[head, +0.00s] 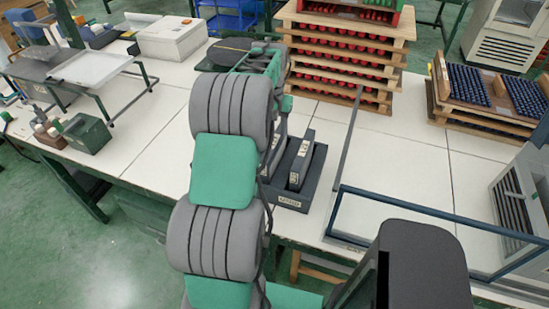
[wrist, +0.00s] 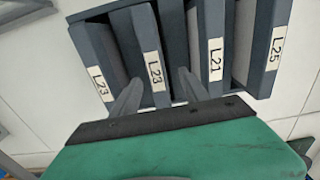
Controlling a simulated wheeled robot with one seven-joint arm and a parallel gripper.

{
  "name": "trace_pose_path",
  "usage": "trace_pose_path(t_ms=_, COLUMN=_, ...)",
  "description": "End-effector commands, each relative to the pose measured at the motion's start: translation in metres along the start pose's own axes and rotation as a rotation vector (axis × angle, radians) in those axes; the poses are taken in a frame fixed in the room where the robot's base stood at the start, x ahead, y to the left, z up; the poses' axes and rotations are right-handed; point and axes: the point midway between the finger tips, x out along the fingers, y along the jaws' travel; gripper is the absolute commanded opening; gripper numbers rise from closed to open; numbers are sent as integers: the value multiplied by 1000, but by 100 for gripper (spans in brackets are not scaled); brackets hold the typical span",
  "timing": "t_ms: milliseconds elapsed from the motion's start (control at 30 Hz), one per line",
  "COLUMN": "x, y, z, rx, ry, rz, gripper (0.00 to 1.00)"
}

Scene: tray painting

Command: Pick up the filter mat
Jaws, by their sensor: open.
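Several dark grey slabs with white labels stand side by side in a dark holder in the wrist view. They read L23 (wrist: 89,55), L23 (wrist: 147,45), L21 (wrist: 209,45) and L25 (wrist: 267,45). I cannot tell which of them, if any, is the filter mat. My gripper (wrist: 157,82) is open and empty, its fingers on either side of the middle L23 slab in the picture; contact cannot be made out. In the head view the dark holder (head: 291,202) with labels sits on the white table, partly hidden by my arm, which also hides my gripper.
A stack of wooden trays with red pieces (head: 340,62) stands behind the holder. Trays of dark blue pieces (head: 468,84) stand at right. A dark metal frame (head: 400,204) lies at the front right. A wire stand (head: 92,70) and a green box (head: 86,134) are at left.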

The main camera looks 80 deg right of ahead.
Motion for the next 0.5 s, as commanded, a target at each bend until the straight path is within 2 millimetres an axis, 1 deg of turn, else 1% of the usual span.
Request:
trace_pose_path(t_ms=33, x=6, y=9, z=-4, rx=19, ry=-5, rz=1, gripper=53)
trace_pose_path(t_ms=100, x=14, y=12, z=-5, rx=26, ry=-6, rz=1, gripper=53)
trace_pose_path(t_ms=267, x=34, y=11, z=-2, rx=25, ry=-6, rz=1, gripper=53)
trace_pose_path(t_ms=400, x=57, y=10, z=4, rx=25, ry=-7, rz=1, gripper=53)
trace_pose_path(t_ms=500, x=74, y=10, z=3, rx=25, ry=-5, rz=1, gripper=53)
